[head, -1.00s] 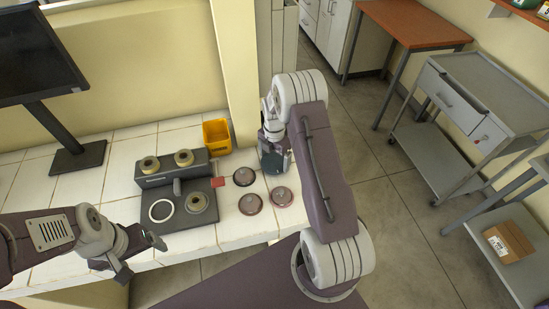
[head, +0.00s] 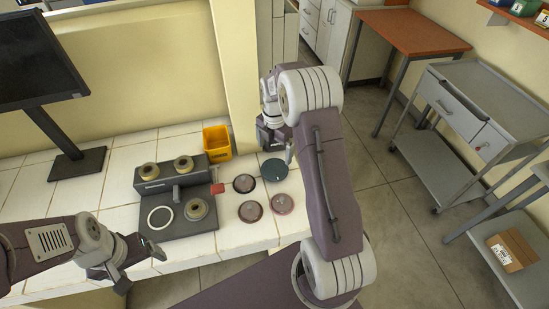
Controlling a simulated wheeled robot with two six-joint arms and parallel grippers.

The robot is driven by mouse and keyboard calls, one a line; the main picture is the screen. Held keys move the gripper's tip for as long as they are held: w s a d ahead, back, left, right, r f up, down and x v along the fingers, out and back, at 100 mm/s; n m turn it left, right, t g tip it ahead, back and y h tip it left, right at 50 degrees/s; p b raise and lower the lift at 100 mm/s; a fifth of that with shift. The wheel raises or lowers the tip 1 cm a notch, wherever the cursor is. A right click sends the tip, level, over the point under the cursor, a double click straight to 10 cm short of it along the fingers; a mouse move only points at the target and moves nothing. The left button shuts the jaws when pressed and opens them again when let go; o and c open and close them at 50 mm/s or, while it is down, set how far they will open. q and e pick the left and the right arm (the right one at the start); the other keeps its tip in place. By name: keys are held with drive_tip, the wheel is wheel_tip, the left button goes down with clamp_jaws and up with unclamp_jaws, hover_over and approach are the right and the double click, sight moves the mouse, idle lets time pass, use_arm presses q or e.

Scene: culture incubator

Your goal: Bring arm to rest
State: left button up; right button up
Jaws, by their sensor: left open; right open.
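My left gripper (head: 150,249) is at the lower left, open and empty, over the front of the white tiled counter near the dark incubator device. My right arm comes up from the lower right. Its gripper (head: 279,151) is open, pointing down near the counter's right end, partly hidden by my own arm. A dark teal round dish (head: 274,169) lies on the counter just below the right gripper, apart from it as far as I can see.
The dark device (head: 178,195) carries several round tan parts and a white ring. Several reddish dishes (head: 250,211) lie right of it. A yellow bin (head: 217,142) stands behind. A monitor (head: 62,115) is at left. A grey cart (head: 470,115) stands on the floor at right.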

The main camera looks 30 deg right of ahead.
drive_tip(key=shift+r, duration=0.15)
idle(0.3)
drive_tip(key=s+a+r+m+t, duration=0.1)
drive_tip(key=s+a+r+m, duration=0.1)
drive_tip(key=s+a+r, duration=0.6)
drive_tip(key=s+a+f+m, duration=0.1)
drive_tip(key=s+f+m, duration=0.2)
drive_tip(key=m, duration=0.7)
drive_tip(key=s+a+f+m, duration=0.2)
drive_tip(key=s+m, duration=0.5)
drive_tip(key=m, duration=0.3)
drive_tip(key=shift+s+f+m, duration=0.3)
drive_tip(key=shift+s+f, duration=0.05)
drive_tip(key=shift+f, duration=0.05)
